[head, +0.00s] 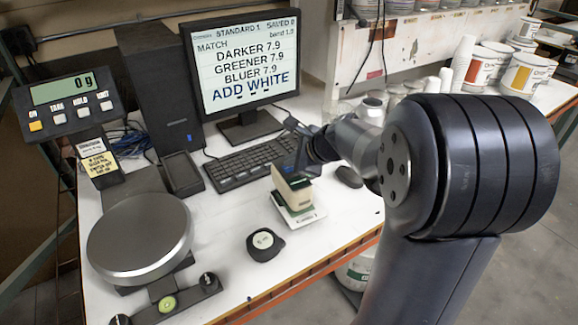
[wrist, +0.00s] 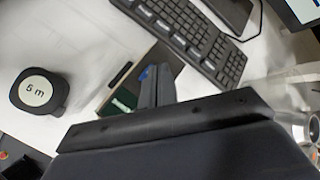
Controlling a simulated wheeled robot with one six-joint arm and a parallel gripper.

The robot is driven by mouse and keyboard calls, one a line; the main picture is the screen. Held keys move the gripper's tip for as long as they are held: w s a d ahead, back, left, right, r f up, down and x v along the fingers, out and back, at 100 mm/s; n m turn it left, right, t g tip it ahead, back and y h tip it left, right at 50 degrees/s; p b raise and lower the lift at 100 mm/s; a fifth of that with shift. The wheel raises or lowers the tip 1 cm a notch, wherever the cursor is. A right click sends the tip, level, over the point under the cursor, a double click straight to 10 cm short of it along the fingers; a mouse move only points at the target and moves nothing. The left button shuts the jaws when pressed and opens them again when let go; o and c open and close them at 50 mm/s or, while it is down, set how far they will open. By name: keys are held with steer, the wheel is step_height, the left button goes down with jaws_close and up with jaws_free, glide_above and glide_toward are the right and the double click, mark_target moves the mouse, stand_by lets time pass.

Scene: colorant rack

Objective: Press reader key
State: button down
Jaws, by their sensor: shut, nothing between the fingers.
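The reader (head: 293,191), a small cream block with a dark green top, stands on a white card (head: 300,213) in the middle of the table. My gripper (head: 291,170) is shut and empty, with its fingertips right over or at the reader's top. In the wrist view my shut fingers (wrist: 157,84) point at the reader (wrist: 127,88) and cover part of it. A bit of blue shows beside the fingertips; I cannot tell if it is the key. Whether the fingertips touch the reader is not clear. The monitor (head: 243,62) reads "MATCH", "ADD WHITE" and "SAVED 0".
A keyboard (head: 240,165) lies just behind the reader, with a mouse (head: 349,176) to the right. A round tape measure (head: 265,244) marked 5 m sits in front. A scale with a round plate (head: 140,232) and a display reading 0 g stands at left. Cans and cups line the back right.

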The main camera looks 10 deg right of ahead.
steer(key=shift+r+p, duration=0.4)
steer(key=shift+r, duration=0.2)
steer(key=shift+r, duration=0.1)
step_height(320, 180, up, 5)
steer(key=p, duration=0.4)
steer(key=shift+p, duration=0.4)
steer(key=shift+f, duration=0.2)
